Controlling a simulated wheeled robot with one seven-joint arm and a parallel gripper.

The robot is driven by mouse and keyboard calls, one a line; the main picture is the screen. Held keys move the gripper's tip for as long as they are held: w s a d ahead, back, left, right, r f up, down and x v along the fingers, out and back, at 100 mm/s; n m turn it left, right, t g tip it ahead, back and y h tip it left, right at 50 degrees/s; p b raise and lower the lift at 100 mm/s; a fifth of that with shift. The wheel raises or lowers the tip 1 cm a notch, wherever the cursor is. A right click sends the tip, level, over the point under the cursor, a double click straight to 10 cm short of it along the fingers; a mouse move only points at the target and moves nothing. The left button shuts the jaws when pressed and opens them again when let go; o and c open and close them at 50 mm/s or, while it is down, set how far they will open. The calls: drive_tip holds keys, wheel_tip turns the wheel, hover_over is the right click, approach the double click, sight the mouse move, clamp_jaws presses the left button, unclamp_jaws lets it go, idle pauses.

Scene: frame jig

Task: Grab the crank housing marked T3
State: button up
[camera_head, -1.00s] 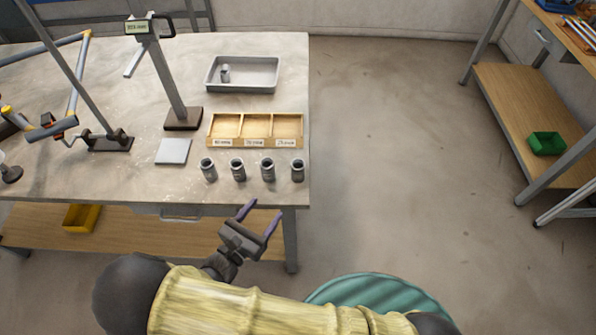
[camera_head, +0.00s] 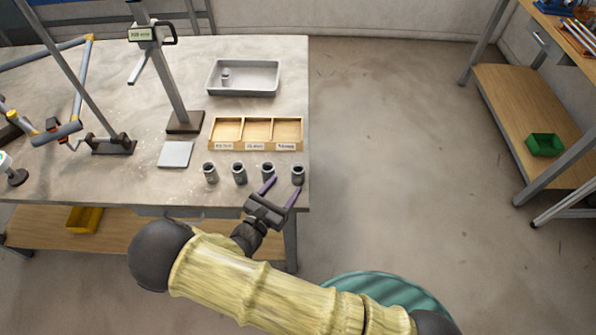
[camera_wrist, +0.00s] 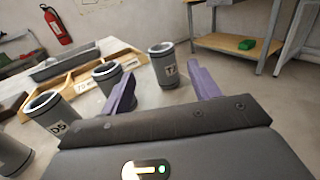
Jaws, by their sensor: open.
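Several grey cylindrical crank housings stand upright in a row near the bench's front edge. The third housing (camera_head: 268,172) is just left of the left finger and also shows in the wrist view (camera_wrist: 108,75). Another housing (camera_wrist: 50,114) has a label that looks like D5. My gripper is empty.
A wooden three-compartment tray (camera_head: 255,148) with labels stands behind the row. A grey bin (camera_head: 243,92) holding a small cylinder is farther back. A gauge stand (camera_head: 184,122) and a pale square plate (camera_head: 175,154) are to the left. Open floor lies right of the bench.

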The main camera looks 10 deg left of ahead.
sight(294, 176)
drive_tip(key=shift+x, duration=1.3)
drive_tip(key=x, duration=0.1)
drive_tip(key=p+x, duration=0.1)
drive_tip(key=x, duration=0.1)
drive_tip(key=p+x, duration=0.1)
drive_tip(key=shift+w+d, duration=0.3)
drive_tip(key=shift+d, duration=0.1)
drive_tip(key=shift+w+f, duration=0.15)
drive_tip(key=shift+w, duration=0.1)
drive_tip(key=c, duration=1.1)
